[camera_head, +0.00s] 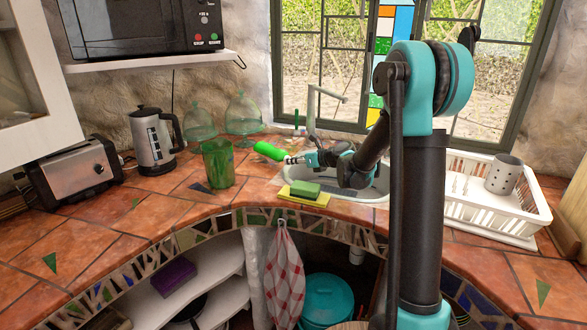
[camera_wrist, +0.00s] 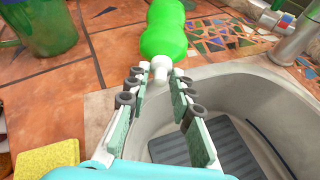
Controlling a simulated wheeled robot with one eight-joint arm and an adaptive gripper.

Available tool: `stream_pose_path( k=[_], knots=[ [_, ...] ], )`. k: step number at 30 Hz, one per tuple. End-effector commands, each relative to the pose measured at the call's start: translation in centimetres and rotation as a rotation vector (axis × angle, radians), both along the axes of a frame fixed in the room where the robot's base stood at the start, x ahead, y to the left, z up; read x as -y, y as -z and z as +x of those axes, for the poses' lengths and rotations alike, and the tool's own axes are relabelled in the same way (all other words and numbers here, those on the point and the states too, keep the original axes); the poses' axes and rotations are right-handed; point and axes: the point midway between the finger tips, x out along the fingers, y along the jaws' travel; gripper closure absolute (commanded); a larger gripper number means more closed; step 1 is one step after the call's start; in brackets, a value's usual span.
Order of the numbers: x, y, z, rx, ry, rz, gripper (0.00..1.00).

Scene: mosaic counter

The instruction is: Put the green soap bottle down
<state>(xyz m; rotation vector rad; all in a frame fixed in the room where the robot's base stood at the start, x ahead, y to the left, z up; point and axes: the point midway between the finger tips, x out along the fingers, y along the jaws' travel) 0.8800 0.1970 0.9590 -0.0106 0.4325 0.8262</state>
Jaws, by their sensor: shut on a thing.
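The green soap bottle (camera_head: 269,150) shows left of my gripper in the head view, lying on a slant with its white neck toward the fingers. In the wrist view the bottle (camera_wrist: 165,32) points away from me. My gripper (camera_head: 293,159) is shut on its white neck; the fingertips (camera_wrist: 160,74) sit on either side of it in the wrist view. The bottle is over the tiled counter just past the sink's rim. I cannot tell whether it touches the tiles.
The sink (camera_head: 372,190) lies below and right of my gripper. A green cup (camera_head: 218,163), glass jars (camera_head: 243,113) and a kettle (camera_head: 152,140) stand left. A white dish rack (camera_head: 490,205) is right.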

Motion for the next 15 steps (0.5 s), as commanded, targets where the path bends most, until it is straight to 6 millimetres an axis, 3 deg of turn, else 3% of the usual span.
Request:
stream_pose_path(
  k=[6, 12, 13, 15],
  knots=[
    [0.0, 2.7, 0.1, 0.0, 0.001, 0.001, 1.0],
    [0.0, 2.8, 0.0, 0.001, 0.0, 0.001, 1.0],
    [0.0, 2.9, 0.0, -0.001, 0.0, -0.001, 0.76],
    [0.0, 2.9, 0.0, -0.001, 0.0, -0.001, 0.68]
  ],
)
